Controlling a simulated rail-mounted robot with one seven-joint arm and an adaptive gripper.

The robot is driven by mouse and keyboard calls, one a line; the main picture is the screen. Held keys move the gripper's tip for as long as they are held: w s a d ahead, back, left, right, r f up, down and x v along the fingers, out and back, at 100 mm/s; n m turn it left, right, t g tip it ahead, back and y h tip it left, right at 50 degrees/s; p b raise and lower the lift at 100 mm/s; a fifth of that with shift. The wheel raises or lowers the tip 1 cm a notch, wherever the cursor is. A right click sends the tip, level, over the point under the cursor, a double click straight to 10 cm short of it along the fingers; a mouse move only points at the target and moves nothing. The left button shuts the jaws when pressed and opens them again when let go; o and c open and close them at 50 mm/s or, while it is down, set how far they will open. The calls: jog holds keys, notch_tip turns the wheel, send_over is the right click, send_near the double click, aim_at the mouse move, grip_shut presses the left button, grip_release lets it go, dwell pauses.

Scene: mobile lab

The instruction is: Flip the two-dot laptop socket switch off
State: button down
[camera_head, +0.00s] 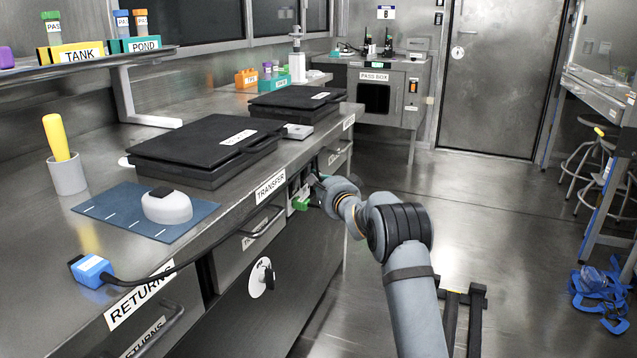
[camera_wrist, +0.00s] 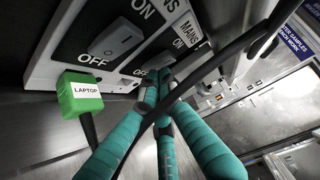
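The socket panel (camera_wrist: 52,52) fills the upper left of the wrist view, seen at a slant. A large grey rocker switch (camera_wrist: 115,42) sits between ON and OFF marks. A second switch is partly covered by my fingers. I cannot make out the dots or either switch's position. A green plug labelled LAPTOP (camera_wrist: 82,96) is below the large switch; it also shows in the head view (camera_head: 300,203). My gripper (camera_wrist: 158,90) has teal fingers with tips close together, appearing shut and empty, at the second switch's OFF side. I cannot tell whether they touch.
A black cable (camera_wrist: 195,82) crosses in front of my fingers. The panel is in the bench front, under closed black cases (camera_head: 205,145). A drawer handle (camera_head: 262,222) sticks out nearby. A blue plug (camera_head: 92,270) lies on the bench corner. The floor right of my arm is mostly open.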

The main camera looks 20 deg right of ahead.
jog(key=shift+s+r, duration=0.1)
jog(key=shift+r, duration=0.1)
jog(key=s+d+f, duration=0.2)
jog(key=s, duration=1)
jog(key=shift+s+d+f, duration=0.15)
jog(key=shift+s, duration=0.2)
jog(key=shift+w+b, duration=0.1)
jog(key=shift+b, duration=0.2)
jog(key=w+r, duration=0.1)
jog(key=w, duration=0.8)
jog(key=shift+n+g, duration=0.5)
jog(key=shift+s+d+r+p, duration=0.1)
jog(key=shift+s+r+p, duration=0.45)
jog(key=shift+s+p, duration=0.35)
jog(key=shift+s+d+r+p, duration=0.15)
jog(key=shift+s+r+p, duration=0.35)
jog(key=shift+s+p, duration=0.4)
jog(key=shift+s+d+r+p, duration=0.1)
jog(key=shift+s+r+p, duration=0.5)
jog(key=shift+p, duration=0.5)
